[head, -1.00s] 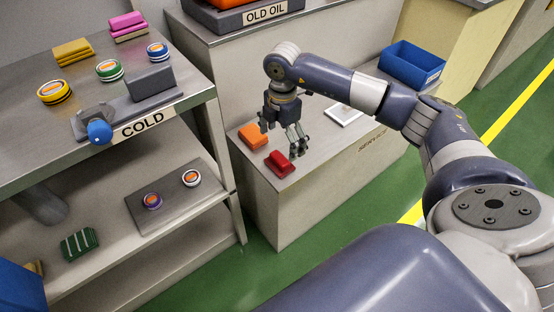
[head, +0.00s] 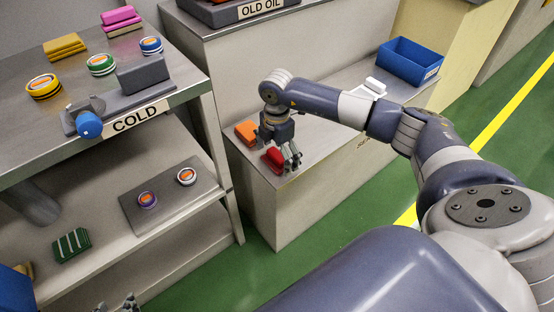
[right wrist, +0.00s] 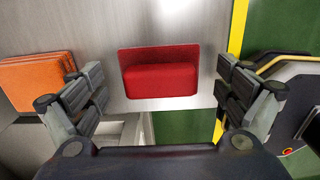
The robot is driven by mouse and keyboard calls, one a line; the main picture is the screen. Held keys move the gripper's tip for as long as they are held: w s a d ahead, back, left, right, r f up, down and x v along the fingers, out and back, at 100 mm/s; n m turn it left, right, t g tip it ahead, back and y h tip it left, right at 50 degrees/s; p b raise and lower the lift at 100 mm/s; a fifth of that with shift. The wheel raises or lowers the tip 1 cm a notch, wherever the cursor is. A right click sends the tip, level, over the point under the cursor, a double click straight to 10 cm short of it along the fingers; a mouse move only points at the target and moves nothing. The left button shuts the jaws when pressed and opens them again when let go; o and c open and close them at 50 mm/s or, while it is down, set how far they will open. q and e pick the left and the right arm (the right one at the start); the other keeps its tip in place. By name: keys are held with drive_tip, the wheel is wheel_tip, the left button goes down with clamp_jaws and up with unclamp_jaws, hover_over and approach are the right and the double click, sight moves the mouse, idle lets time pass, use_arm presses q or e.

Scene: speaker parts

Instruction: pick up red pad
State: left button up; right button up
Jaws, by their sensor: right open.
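The red pad (head: 274,158) lies on the low grey bench near its front left corner. In the right wrist view the red pad (right wrist: 160,72) sits between my open fingers, with clear space on both sides. My right gripper (head: 288,163) is open, pointing down over the pad, and its fingers hide part of it in the head view. The same gripper (right wrist: 160,88) frames the pad in the right wrist view. A small part of my left gripper (head: 122,305) shows at the bottom edge; its jaws are too cut off to judge.
An orange pad (head: 246,132) lies just behind the red one. A blue bin (head: 409,62) and a white item (head: 375,86) are further right on the bench. The shelf (head: 130,235) at the left holds a green pad (head: 72,245) and rolls.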

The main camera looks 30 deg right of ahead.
sight(277, 154)
drive_tip(key=shift+s+r, duration=0.1)
drive_tip(key=c, duration=1.5)
drive_tip(key=shift+o, duration=0.2)
use_arm(q)
drive_tip(key=shift+s, duration=0.2)
use_arm(e)
drive_tip(key=shift+s, duration=0.1)
wheel_tip(277, 154, up, 3)
drive_tip(key=shift+r+p, duration=0.15)
drive_tip(key=shift+p, duration=0.5)
drive_tip(key=s, duration=0.1)
drive_tip(key=s+a, duration=0.1)
drive_tip(key=shift+s+a+r+p, duration=0.2)
drive_tip(key=shift+s+p, duration=0.2)
use_arm(q)
drive_tip(key=s+a+g+y+p, duration=0.1)
drive_tip(key=s+g, duration=0.3)
drive_tip(key=s, duration=0.4)
drive_tip(key=shift+a+f+p, duration=0.3)
drive_tip(key=shift+a+f, duration=0.15)
drive_tip(key=shift+a, duration=0.4)
use_arm(e)
drive_tip(key=s+a+r, duration=0.1)
drive_tip(key=s+a, duration=0.4)
drive_tip(key=s, duration=0.6)
drive_tip(key=shift+s+a, duration=0.15)
drive_tip(key=shift+a, duration=0.1)
use_arm(q)
drive_tip(key=shift+s, duration=0.1)
